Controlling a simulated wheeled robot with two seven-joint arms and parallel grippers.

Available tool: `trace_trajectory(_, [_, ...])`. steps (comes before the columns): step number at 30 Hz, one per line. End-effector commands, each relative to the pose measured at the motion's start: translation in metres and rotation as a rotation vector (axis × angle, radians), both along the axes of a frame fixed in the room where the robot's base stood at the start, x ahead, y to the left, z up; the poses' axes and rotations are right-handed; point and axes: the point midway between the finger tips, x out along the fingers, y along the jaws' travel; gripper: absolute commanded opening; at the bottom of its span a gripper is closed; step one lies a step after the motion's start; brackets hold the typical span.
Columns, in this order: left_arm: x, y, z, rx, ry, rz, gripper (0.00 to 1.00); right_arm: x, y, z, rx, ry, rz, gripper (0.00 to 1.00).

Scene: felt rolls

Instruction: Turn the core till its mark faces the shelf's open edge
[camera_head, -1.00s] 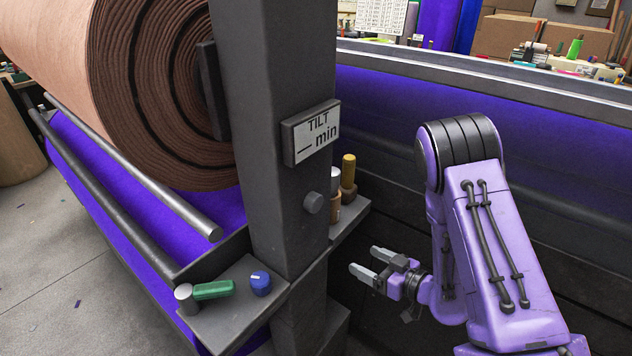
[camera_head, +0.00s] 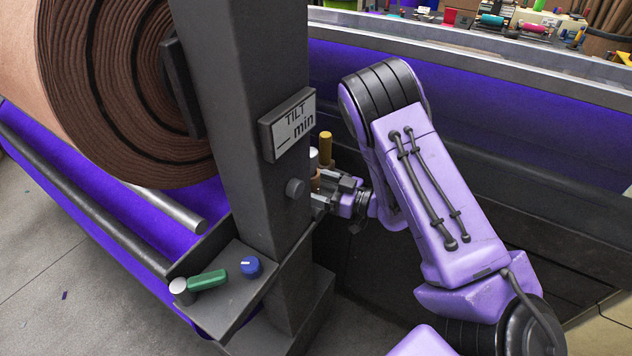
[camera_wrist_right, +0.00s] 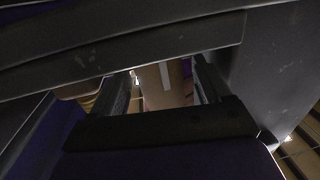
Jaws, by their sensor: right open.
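The small shelf is mostly hidden behind the dark post (camera_head: 240,120) in the head view. A tan core (camera_head: 316,179) shows there beside the post, next to a white-topped piece (camera_head: 313,156) and an ochre peg (camera_head: 326,147); how these join is unclear. My right gripper (camera_head: 320,198) is at the core, its fingertips partly lost against the post. In the right wrist view the core (camera_wrist_right: 153,88) appears between the open fingers (camera_wrist_right: 162,90), with a pale strip (camera_wrist_right: 165,74) on it. Whether they touch it I cannot tell. My left gripper is out of view.
A sign (camera_head: 288,124) reads TILT min. A large brown felt roll (camera_head: 130,90) fills the left. Dark panelling stands behind my right arm.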

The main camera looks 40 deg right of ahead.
Motion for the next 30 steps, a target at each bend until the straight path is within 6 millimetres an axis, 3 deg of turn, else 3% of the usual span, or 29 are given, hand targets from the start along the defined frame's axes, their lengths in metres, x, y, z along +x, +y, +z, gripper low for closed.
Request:
trace_trajectory(6, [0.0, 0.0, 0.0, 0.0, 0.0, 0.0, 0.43, 0.0, 0.0, 0.0, 0.0, 0.0, -0.002, 0.74])
trace_trajectory(11, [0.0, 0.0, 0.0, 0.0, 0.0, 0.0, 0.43, 0.0, 0.0, 0.0, 0.0, 0.0, -0.001, 0.21])
trace_trajectory(21, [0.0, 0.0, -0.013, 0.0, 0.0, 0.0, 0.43, 0.002, -0.003, -0.001, 0.002, -0.004, 0.115, 0.21])
trace_trajectory(30, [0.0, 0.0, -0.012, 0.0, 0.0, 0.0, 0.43, 0.001, -0.003, 0.0, 0.0, -0.001, 0.13, 0.21])
